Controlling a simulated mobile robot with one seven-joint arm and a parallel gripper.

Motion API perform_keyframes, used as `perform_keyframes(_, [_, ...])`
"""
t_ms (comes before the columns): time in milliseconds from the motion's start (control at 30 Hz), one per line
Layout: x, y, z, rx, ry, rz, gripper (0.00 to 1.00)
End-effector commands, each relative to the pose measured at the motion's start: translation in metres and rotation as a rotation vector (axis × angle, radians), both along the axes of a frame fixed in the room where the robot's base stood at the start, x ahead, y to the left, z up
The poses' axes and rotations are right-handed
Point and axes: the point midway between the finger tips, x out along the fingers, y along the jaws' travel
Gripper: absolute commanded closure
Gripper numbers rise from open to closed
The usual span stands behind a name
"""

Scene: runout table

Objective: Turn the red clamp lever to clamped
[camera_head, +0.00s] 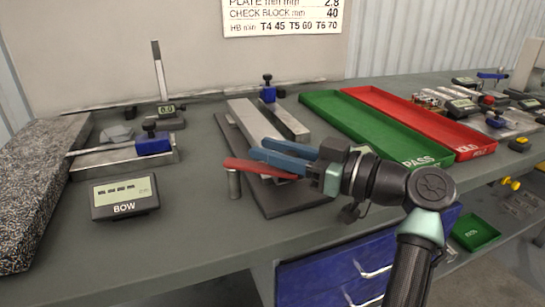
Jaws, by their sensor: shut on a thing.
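The red clamp lever (255,168) lies low over the front end of a dark fixture plate (298,202), pointing left and slightly up from its pivot end. My gripper (272,160) comes in from the right with blue fingers. It is shut on the lever, with the fingers hiding part of its right portion. A short grey post (234,184) stands under the lever's left half. A long metal bar (252,122) lies on the fixture behind the lever. The lever's pivot is partly hidden by my gripper.
A BOW display (125,197) and a blue-ended gauge (153,144) stand at left, beside a granite block (40,190). The green PASS tray (372,124) and red HOLD tray (425,122) lie right of the fixture. Bare table lies in front of the display.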

Motion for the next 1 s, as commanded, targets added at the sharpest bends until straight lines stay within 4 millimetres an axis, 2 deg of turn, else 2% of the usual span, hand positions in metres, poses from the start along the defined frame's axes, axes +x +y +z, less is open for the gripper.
perform_keyframes(467, [0.0008, 0.0, 0.0002, 0.001, 0.001, 0.008, 1.0])
perform_keyframes(500, [0.0008, 0.0, 0.0002, 0.001, 0.001, 0.008, 0.61])
perform_keyframes(633, [0.0006, 0.0002, 0.0001, 0.0, 0.0, 0.009, 0.38])
perform_keyframes(1000, [-0.0015, -0.0038, 0.0003, 0.001, 0.001, 0.008, 0.38])
